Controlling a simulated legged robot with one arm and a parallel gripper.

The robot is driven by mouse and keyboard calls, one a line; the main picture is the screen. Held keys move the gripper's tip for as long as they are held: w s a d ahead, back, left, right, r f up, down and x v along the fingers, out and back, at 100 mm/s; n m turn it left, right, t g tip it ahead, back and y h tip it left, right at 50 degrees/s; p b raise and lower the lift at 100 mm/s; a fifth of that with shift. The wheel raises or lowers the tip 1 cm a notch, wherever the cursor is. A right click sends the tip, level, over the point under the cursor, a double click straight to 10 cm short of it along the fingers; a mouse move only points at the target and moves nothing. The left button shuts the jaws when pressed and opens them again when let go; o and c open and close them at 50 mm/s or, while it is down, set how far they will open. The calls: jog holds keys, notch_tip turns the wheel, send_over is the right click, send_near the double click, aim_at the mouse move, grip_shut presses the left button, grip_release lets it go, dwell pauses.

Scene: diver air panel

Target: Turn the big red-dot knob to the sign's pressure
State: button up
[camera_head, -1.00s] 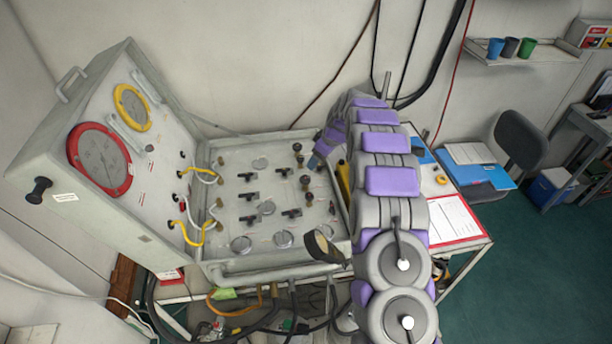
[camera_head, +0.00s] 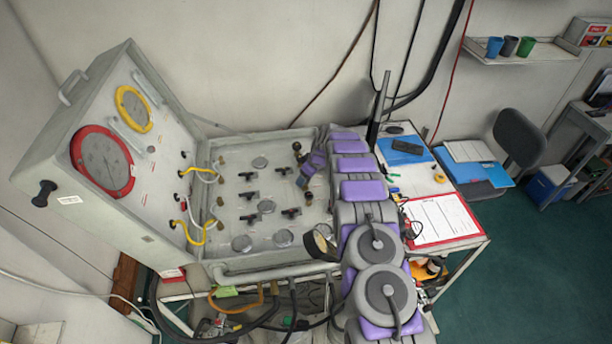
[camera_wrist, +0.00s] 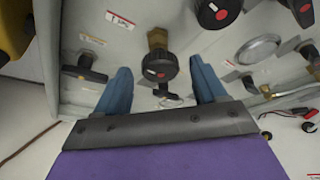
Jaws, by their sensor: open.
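My gripper (camera_wrist: 160,66) is open, its two blue fingers on either side of a black round knob (camera_wrist: 158,70) with a white mark on a brass stem. I cannot tell if the fingers touch it. Two other black knobs with clear red dots, one at the top middle (camera_wrist: 217,11) and one at the top right (camera_wrist: 304,12), lie beyond the fingers. In the head view my gripper (camera_head: 305,180) is low over the right side of the panel (camera_head: 232,165) and hides some knobs. A red-rimmed gauge (camera_head: 102,162) and a yellow-rimmed gauge (camera_head: 134,108) face the panel. The pressure sign is not readable.
Black lever valves, one of them at the left of the wrist view (camera_wrist: 84,68), stand near my fingers. A round metal disc (camera_wrist: 258,49) lies to the right. A table with a red-bordered sheet (camera_head: 440,220) and a blue folder (camera_head: 404,150) is right of the panel.

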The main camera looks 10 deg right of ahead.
jog(key=shift+f, duration=0.2)
jog(key=shift+c, duration=0.4)
jog(key=c, duration=1)
